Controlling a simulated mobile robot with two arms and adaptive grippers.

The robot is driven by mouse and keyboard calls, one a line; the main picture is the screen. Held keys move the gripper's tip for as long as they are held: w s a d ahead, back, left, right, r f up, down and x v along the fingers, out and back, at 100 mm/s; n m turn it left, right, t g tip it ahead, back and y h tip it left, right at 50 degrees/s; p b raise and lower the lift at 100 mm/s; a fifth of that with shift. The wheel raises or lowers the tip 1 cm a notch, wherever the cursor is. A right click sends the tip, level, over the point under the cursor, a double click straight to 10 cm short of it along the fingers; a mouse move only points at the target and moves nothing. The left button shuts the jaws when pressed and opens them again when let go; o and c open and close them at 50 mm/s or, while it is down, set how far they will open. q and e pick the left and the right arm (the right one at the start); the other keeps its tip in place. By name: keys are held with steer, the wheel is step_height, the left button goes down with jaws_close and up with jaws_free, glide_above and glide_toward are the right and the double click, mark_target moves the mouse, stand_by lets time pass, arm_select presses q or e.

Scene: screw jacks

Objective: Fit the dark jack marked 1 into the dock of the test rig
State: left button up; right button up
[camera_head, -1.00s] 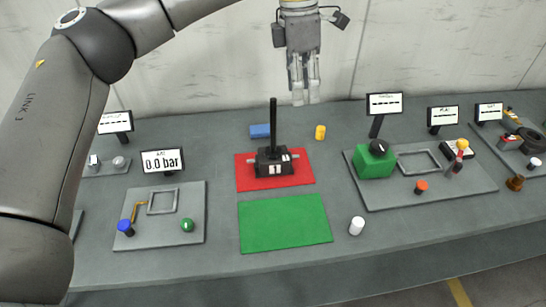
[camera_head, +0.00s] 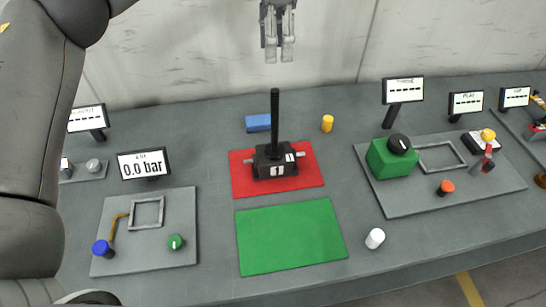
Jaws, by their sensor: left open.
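The dark jack marked 1 (camera_head: 271,168) stands upright on the red mat (camera_head: 305,185), with its tall black screw (camera_head: 274,118) pointing up and a light pin sticking out on each side. My left gripper (camera_head: 279,55) is open and empty, fingers down, above and behind the jack near the wall, not touching anything. Two rectangular frames could be the dock: one on the left grey plate, an empty frame (camera_head: 147,213) beside the 0.0 bar display, and one on the right grey plate, an empty frame (camera_head: 441,157) beside a green block. My right gripper is not in view.
A bare green mat (camera_head: 290,236) lies in front of the red mat. The 0.0 bar display (camera_head: 143,164) and a dashed display (camera_head: 403,90) rise from the table.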

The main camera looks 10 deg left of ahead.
arm_select(q)
steer(key=b, duration=0.4)
glide_above(275, 89)
step_height(275, 89, down, 4)
steer(key=shift+s+d+f, duration=0.1)
steer(key=shift+d+f, duration=0.05)
steer(key=shift+f, duration=0.6)
step_height(275, 89, down, 5)
steer(key=shift+r+p, duration=0.1)
steer(key=shift+p, duration=0.45)
step_height(275, 89, down, 5)
steer(key=shift+f+p, duration=0.2)
steer(key=shift+p, duration=1.05)
steer(key=shift+s, duration=0.1)
jaws_close()
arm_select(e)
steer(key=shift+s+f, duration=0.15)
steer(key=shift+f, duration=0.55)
